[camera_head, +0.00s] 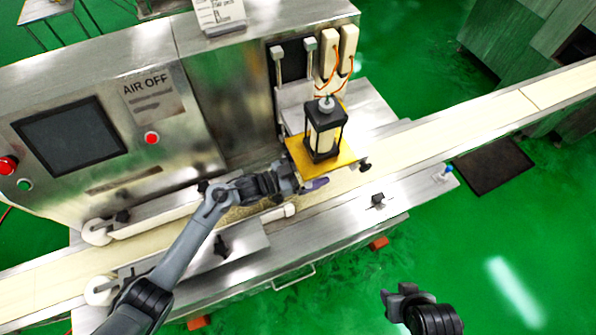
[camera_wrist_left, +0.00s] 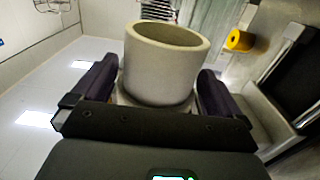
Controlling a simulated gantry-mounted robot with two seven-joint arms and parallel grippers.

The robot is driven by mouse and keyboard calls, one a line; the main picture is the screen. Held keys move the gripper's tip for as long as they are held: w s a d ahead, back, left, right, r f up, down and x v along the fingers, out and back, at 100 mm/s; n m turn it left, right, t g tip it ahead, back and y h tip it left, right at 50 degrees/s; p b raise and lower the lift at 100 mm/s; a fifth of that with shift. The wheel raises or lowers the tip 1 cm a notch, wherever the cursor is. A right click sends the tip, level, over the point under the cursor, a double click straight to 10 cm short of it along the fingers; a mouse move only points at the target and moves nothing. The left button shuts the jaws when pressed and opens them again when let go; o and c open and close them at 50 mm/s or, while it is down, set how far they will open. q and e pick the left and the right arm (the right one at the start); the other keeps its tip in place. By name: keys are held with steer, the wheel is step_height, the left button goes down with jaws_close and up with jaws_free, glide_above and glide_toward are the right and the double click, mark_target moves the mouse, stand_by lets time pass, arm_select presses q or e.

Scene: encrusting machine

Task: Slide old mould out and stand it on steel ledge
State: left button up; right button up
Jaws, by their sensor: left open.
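My left gripper (camera_head: 315,184) is open beside the front left edge of a yellow plate (camera_head: 340,164) over the conveyor in the head view. A black-framed unit with a pale core (camera_head: 324,130) stands upright on that plate. In the left wrist view, a pale beige hollow cylinder (camera_wrist_left: 160,72) lies between the open fingers of my left gripper (camera_wrist_left: 157,80), with gaps at both sides. I cannot tell whether this cylinder is the old mould. It is not clear in the head view. A steel ledge (camera_head: 400,195) runs along the conveyor's front. My right gripper (camera_head: 397,296) is low, off the machine.
The cream belt (camera_head: 470,110) runs across under the yellow plate. Small black knobs (camera_head: 377,198) and a blue-topped fitting (camera_head: 445,172) stand up from the front ledge. The control panel (camera_head: 70,137) is behind my left arm. Much of the front ledge between fittings is clear.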

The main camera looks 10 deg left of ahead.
arm_select(q)
steer(key=shift+x, duration=1.15)
arm_select(e)
steer(key=shift+f, duration=0.15)
arm_select(q)
steer(key=c, duration=0.9)
steer(key=shift+s+r, duration=0.1)
